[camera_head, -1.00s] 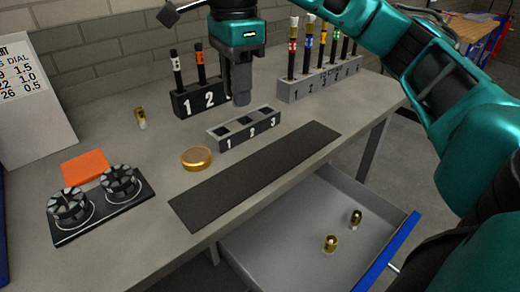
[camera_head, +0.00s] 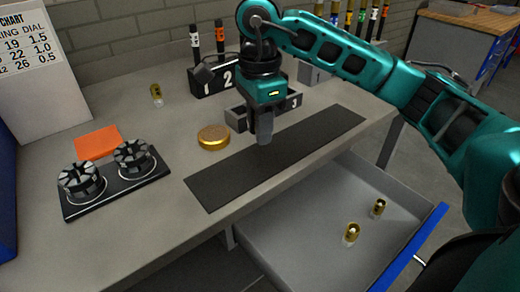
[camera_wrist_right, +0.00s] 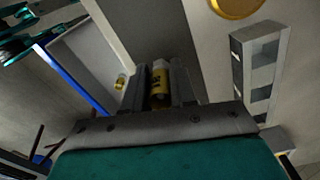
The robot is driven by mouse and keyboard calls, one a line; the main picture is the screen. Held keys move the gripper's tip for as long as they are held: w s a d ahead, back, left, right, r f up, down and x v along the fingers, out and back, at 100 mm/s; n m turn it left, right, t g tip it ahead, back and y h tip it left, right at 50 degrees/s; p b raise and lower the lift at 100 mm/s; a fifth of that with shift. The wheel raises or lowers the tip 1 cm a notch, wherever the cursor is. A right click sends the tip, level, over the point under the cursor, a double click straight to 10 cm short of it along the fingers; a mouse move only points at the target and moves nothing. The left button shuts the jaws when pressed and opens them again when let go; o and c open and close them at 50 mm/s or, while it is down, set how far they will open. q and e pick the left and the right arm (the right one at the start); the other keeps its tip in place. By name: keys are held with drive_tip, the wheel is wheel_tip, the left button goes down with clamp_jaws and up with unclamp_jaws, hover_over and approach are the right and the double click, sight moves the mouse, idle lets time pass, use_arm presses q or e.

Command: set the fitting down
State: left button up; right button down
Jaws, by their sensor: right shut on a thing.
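My right gripper (camera_head: 264,137) points down above the dark mat (camera_head: 222,183), just in front of the three-slot block (camera_head: 236,118). In the right wrist view its two fingers are shut on a brass-and-white fitting (camera_wrist_right: 160,82) with a dark marking. In the head view the fingers hide this fitting. I cannot tell the exact gap to the mat. Another fitting (camera_head: 156,95) stands at the back left of the bench. Two more fittings (camera_head: 351,234) (camera_head: 379,207) are in the open drawer (camera_head: 300,232). My left gripper is not in view.
A round gold disc (camera_head: 213,137) lies left of the block. An orange pad (camera_head: 97,142) and a black base with two dark segmented rings (camera_head: 133,154) are at left. Marker holders (camera_head: 212,82) stand behind. The mat's left part is clear.

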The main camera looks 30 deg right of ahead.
sight(260, 161)
drive_tip(key=shift+f, duration=2.4)
drive_tip(key=shift+f+b, duration=0.1)
drive_tip(key=shift+b, duration=0.25)
drive_tip(key=c, duration=0.9)
unclamp_jaws()
wheel_tip(260, 161, up, 12)
drive_tip(key=p, duration=0.2)
drive_tip(key=shift+p, duration=0.3)
drive_tip(key=shift+a, duration=0.1)
